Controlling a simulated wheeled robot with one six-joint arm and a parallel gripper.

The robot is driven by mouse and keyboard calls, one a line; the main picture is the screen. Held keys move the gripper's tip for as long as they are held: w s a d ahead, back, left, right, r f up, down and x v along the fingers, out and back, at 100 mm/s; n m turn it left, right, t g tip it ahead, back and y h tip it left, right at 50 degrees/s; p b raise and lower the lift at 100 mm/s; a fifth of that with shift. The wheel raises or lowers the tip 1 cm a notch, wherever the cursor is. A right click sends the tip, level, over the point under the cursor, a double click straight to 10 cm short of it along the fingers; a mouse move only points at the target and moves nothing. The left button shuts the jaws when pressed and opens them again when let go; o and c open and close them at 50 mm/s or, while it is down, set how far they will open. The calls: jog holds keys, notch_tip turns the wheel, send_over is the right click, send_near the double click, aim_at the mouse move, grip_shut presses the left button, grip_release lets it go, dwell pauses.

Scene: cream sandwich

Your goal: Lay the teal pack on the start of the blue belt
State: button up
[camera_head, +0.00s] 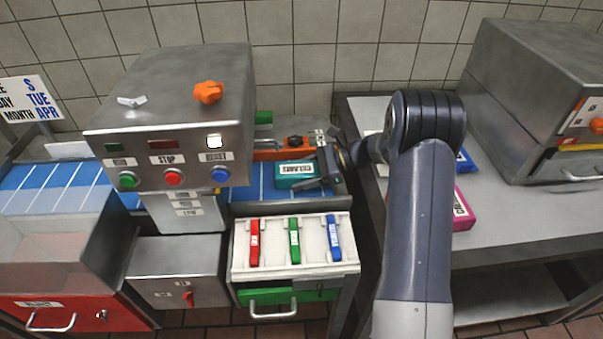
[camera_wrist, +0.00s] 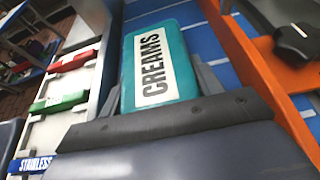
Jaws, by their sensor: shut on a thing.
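The teal pack (camera_head: 296,170) bears a white label and lies over the right end of the blue belt (camera_head: 262,187) in the head view. My gripper (camera_head: 318,173) reaches in from the right and is shut on the pack. In the wrist view the teal pack (camera_wrist: 184,40) reads "CREAMS", and the grey fingers of my gripper (camera_wrist: 165,95) stand on both of its sides. The blue belt (camera_wrist: 206,45) with white lines shows beyond and beside it. I cannot tell whether the pack touches the belt.
An orange rail (camera_wrist: 245,55) with a black knob runs along one side of the belt. A white tray (camera_head: 292,268) with red, green and blue bars stands in front. A steel machine (camera_head: 180,100) spans the belt at left. A pink pack (camera_head: 462,212) lies on the right table.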

aim_at(291, 169)
jog(key=o, duration=1.1)
jog(key=b+v, duration=0.1)
jog(key=v, duration=0.9)
jog(key=shift+d+r, duration=0.15)
jog(key=shift+d, duration=0.25)
jog(key=p+x, duration=0.1)
jog(key=x, duration=1)
jog(key=shift+a, duration=0.1)
notch_tip(291, 169, up, 3)
jog(key=shift+f+p, duration=0.2)
jog(key=shift+p, duration=0.75)
jog(key=shift+r+p, duration=0.35)
jog(key=shift+r, duration=0.2)
jog(key=shift+f, duration=0.15)
